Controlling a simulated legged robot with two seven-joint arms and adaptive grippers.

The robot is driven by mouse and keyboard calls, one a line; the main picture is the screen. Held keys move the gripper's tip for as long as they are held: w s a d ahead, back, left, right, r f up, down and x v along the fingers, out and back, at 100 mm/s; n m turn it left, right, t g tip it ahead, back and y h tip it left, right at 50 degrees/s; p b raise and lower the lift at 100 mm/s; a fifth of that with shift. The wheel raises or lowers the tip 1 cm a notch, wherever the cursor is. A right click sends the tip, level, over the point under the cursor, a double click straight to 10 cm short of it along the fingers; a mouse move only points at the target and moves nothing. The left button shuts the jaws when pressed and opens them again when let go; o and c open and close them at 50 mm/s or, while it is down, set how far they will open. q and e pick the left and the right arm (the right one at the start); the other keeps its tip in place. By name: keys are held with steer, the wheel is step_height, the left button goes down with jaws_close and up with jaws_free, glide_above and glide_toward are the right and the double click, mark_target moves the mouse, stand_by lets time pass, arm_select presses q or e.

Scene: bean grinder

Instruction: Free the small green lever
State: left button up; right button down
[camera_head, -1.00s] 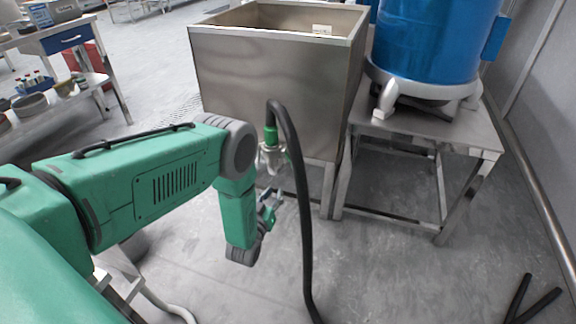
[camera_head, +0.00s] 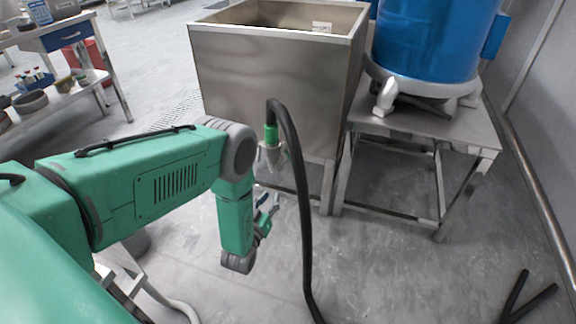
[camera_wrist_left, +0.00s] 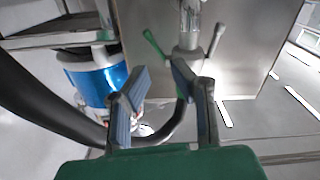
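In the head view the left gripper (camera_head: 267,208) is just below the valve (camera_head: 272,157). A black hose (camera_head: 300,200) runs from the valve's green collar (camera_head: 271,133) to the floor. My right gripper is not in view.
The steel bin (camera_head: 270,70) stands at the centre back. A blue tank (camera_head: 435,45) rests on a metal table (camera_head: 440,125) to its right. A shelf (camera_head: 60,105) is at the left. Black bars (camera_head: 515,292) lie lower right.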

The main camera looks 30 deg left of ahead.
arm_select(q)
steer(key=v, duration=1.1)
steer(key=shift+s, duration=0.3)
steer(key=shift+f, duration=0.1)
